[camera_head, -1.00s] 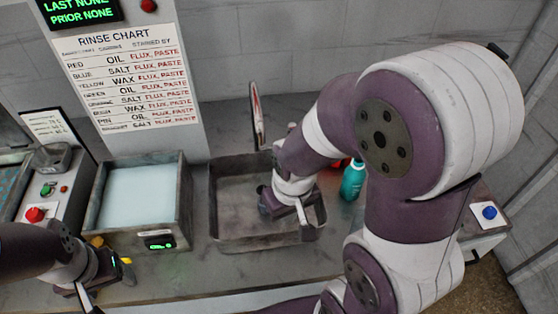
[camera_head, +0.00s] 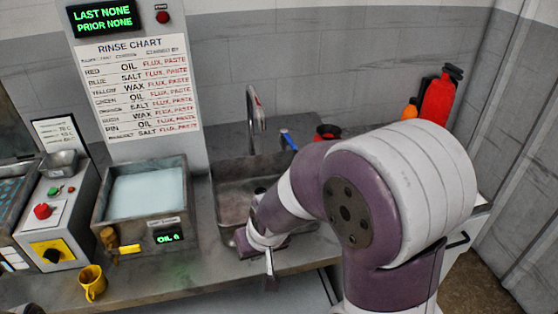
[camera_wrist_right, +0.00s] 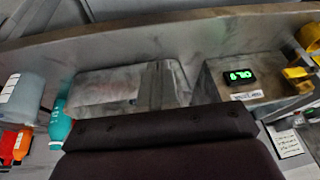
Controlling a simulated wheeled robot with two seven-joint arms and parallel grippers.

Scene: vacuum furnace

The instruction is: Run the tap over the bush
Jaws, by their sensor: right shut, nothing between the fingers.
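The tap (camera_head: 256,115) is a curved metal spout rising behind the grey sink (camera_head: 228,200). A blue lever (camera_head: 288,139) is to its right. No water stream is visible. My right gripper (camera_head: 270,268) is at the sink's front edge, pointing down, shut and empty. My right arm covers the sink's right part. The sink also shows in the right wrist view (camera_wrist_right: 110,78), partly covered by a dark part of my own arm. I cannot make out a bush in either view. My left gripper is out of view.
A bath (camera_head: 147,192) of pale liquid with a green "OIL" display (camera_head: 168,236) and a yellow handle (camera_head: 130,249) is left of the sink. A yellow mug (camera_head: 92,283) stands on the counter's front. A teal bottle (camera_wrist_right: 60,125) shows in the wrist view. Red bottles (camera_head: 438,98) stand back right.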

